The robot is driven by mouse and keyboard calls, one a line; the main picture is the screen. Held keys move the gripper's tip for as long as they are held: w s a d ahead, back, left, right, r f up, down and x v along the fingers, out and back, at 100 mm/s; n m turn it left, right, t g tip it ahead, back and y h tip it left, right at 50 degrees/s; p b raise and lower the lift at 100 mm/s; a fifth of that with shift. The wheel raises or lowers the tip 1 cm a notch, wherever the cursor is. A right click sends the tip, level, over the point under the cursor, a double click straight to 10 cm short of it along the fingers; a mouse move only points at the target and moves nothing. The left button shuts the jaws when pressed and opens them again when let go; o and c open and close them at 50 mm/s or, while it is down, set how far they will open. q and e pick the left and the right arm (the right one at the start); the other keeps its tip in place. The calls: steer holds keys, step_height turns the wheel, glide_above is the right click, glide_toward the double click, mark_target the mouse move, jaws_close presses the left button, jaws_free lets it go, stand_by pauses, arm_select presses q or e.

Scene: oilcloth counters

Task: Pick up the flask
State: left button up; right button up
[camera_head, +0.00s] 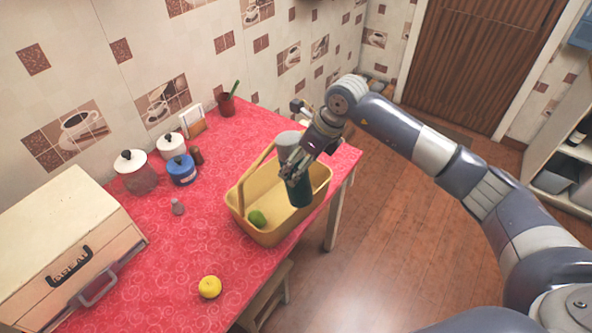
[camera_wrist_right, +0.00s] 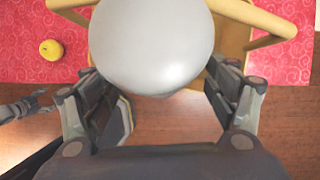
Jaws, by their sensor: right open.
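The flask (camera_head: 300,190) is a dark green cylinder with a pale grey rounded top. It is upright or nearly so at the yellow basket, in front of its far right part; its base is hard to make out. My right gripper (camera_head: 290,168) is at the flask's upper part. In the right wrist view the flask's grey top (camera_wrist_right: 150,45) fills the space between the open fingers, and the lower body is hidden beneath it. I cannot tell whether the fingers touch it. What looks like my left gripper (camera_wrist_right: 28,108) shows small at the left edge of that view.
The yellow basket (camera_head: 240,207) has an arched handle and holds a green fruit (camera_head: 257,218). A yellow fruit (camera_head: 210,287) lies on the red cloth. A wooden bread box (camera_head: 60,245), pots and a blue jar (camera_head: 182,170) stand to the left. The counter's middle is mostly clear.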

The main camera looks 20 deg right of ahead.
steer(key=shift+w+a+f, duration=0.25)
steer(key=shift+f, duration=0.4)
steer(key=c, duration=1.7)
steer(key=shift+r, duration=0.15)
steer(key=shift+c, duration=0.6)
arm_select(q)
steer(key=shift+w+r, duration=0.2)
steer(key=shift+w, duration=0.2)
steer(key=shift+f, duration=0.1)
arm_select(e)
steer(key=shift+r, duration=0.1)
